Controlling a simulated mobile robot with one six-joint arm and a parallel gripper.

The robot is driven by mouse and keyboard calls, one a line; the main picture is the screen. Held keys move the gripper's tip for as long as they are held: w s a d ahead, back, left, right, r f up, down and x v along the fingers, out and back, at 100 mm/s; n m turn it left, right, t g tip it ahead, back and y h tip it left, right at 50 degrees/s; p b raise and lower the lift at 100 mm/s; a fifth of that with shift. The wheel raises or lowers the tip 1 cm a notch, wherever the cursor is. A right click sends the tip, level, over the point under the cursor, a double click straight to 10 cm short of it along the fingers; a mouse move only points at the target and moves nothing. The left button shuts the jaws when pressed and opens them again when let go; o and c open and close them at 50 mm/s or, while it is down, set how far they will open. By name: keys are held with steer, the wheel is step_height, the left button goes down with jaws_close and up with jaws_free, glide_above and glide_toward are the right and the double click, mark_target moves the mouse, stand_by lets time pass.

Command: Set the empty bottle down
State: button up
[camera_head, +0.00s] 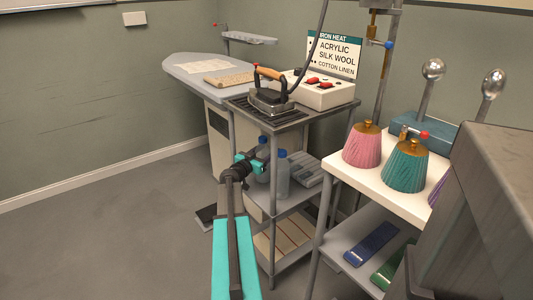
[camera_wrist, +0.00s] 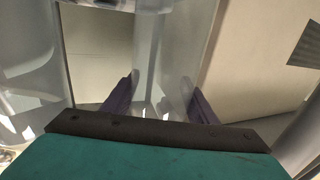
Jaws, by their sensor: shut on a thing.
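My gripper (camera_head: 258,161) reaches in from the front at the middle shelf of the metal cart. In the wrist view its two dark fingers (camera_wrist: 155,97) stand on either side of a clear, see-through bottle (camera_wrist: 153,60), and they are shut on it. In the head view this bottle is partly hidden by my gripper. Another bottle (camera_head: 282,176), clear grey-blue with a blue cap, stands upright just to the right on the shelf (camera_head: 292,198). I cannot tell whether the held bottle touches the shelf.
An iron (camera_head: 270,100) stands on the cart's top beside a control box (camera_head: 320,92). Grey trays (camera_head: 312,167) lie on the shelf behind the bottles. A white table with thread cones (camera_head: 363,146) is close on the right. The floor (camera_head: 110,230) at left is clear.

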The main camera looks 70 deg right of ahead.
steer(key=shift+f+b, duration=0.15)
steer(key=shift+b, duration=0.15)
steer(key=o, duration=1.1)
steer(key=shift+r+p, duration=0.25)
steer(key=shift+p, duration=0.25)
steer(key=v, duration=1.2)
steer(key=shift+f, duration=0.1)
